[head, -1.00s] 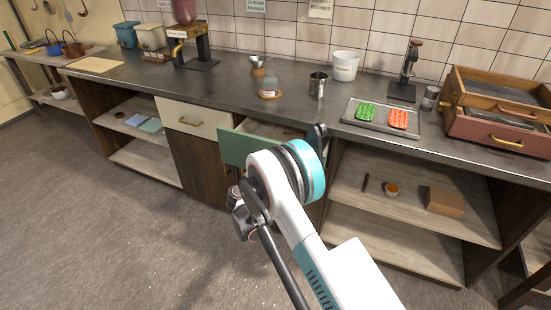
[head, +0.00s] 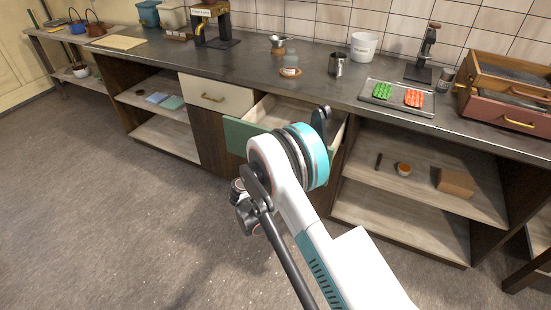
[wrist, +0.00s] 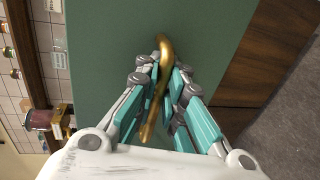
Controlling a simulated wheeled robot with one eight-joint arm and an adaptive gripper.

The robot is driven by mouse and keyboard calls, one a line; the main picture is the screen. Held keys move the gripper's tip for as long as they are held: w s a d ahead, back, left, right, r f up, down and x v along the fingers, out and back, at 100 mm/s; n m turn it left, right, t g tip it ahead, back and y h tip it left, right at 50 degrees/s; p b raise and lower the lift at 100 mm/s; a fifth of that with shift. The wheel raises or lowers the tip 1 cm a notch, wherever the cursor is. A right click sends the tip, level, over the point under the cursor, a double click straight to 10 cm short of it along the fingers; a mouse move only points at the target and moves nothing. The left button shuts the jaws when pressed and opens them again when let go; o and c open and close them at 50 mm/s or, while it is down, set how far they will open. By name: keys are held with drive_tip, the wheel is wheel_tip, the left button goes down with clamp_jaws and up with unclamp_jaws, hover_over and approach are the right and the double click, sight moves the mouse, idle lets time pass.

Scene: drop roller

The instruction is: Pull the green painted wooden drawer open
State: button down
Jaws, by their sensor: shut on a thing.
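The green painted drawer (head: 240,135) is pulled out from under the counter in the head view, and its pale wooden inside shows. My arm covers much of its right part. In the wrist view the green front (wrist: 110,40) fills the middle, with a brass handle (wrist: 164,50) on it. My gripper (wrist: 163,75) is shut on the handle, one finger on each side of it. In the head view my arm hides the gripper and the handle.
A cream drawer (head: 217,93) is shut to the left. Open shelves (head: 420,180) stand to the right. The counter (head: 250,65) holds a metal cup (head: 338,64), a white bucket (head: 363,46) and a tray (head: 372,98). The floor (head: 120,220) in front is clear.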

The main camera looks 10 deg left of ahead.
drive_tip(key=c, duration=2)
unclamp_jaws()
drive_tip(key=v, duration=1.2)
